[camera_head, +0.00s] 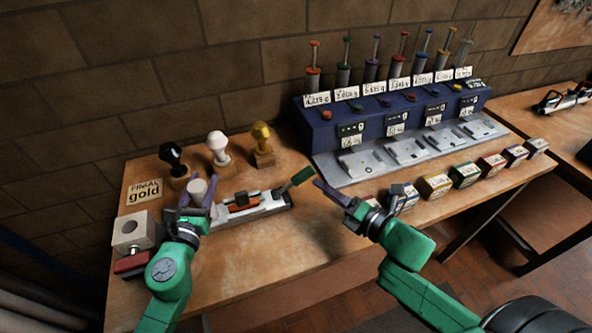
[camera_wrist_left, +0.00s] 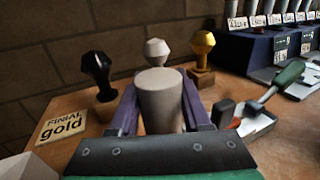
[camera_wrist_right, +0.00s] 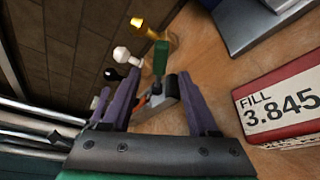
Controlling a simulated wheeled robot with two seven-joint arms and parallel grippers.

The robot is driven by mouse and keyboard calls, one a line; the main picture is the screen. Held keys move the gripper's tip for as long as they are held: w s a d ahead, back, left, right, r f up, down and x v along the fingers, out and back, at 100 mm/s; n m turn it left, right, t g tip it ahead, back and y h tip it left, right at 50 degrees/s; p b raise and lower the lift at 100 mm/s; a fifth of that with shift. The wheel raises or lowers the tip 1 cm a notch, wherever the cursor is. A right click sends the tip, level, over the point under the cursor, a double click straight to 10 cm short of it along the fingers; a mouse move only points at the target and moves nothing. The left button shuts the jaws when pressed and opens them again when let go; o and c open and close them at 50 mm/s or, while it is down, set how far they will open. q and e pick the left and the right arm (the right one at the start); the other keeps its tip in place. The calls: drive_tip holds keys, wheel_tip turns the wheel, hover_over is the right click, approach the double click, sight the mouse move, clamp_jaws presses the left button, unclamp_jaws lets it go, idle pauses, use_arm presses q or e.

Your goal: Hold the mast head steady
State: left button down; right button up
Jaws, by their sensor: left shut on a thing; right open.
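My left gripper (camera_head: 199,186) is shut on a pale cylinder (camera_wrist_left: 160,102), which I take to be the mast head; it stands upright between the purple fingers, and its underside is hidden. Black, white (camera_head: 217,145) and gold (camera_head: 261,134) finials stand on small blocks behind it. A "FINIAL gold" card (camera_head: 144,191) lies to the left. A grey clamp fixture (camera_head: 262,208) with an orange part and a green handle (camera_head: 302,175) lies to the right of the cylinder. My right gripper (camera_wrist_right: 158,88) is open and empty, just right of the green handle.
A blue dispenser bench (camera_head: 340,135) with several plungers and a grey tray row stands at the back right. Several labelled boxes (camera_head: 464,174) line the table's right side. A pale block with a hole (camera_head: 133,229) and a red item (camera_head: 131,263) sit at front left. The table's front middle is clear.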

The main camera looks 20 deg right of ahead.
sight(293, 182)
drive_tip(key=x, duration=1.2)
drive_tip(key=shift+f, duration=0.1)
clamp_jaws()
idle(0.9)
